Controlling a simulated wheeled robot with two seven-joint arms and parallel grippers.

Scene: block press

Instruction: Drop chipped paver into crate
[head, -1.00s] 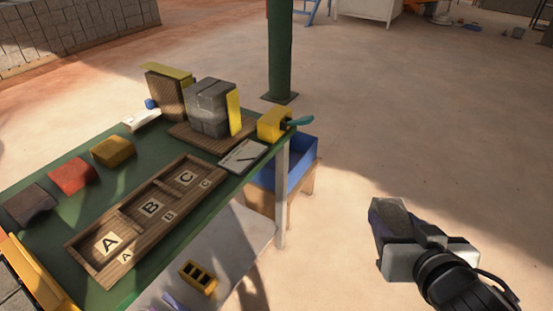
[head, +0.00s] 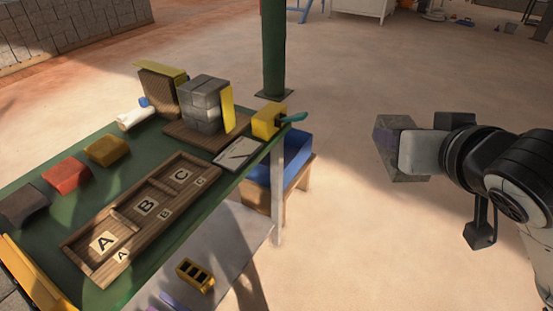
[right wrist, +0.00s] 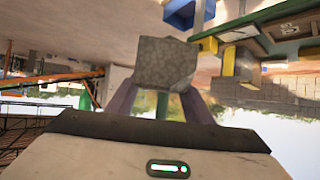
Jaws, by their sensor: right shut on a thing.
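The grey paver (head: 393,168) is held in my right gripper (head: 386,143), out over open floor to the right of the table. In the right wrist view the paver (right wrist: 166,64) sits between the two purple fingers, its rough grey face showing. The crate also shows in the right wrist view (right wrist: 186,13). My left gripper is not in view.
The green table (head: 47,177) bears a wooden tray (head: 112,226) lettered A, B, C, red, yellow and dark blocks, and a stack of grey blocks (head: 203,98). A yellow block-like thing with a teal handle (head: 268,121) sits at the table corner near the crate. A green post (head: 273,50) rises behind.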

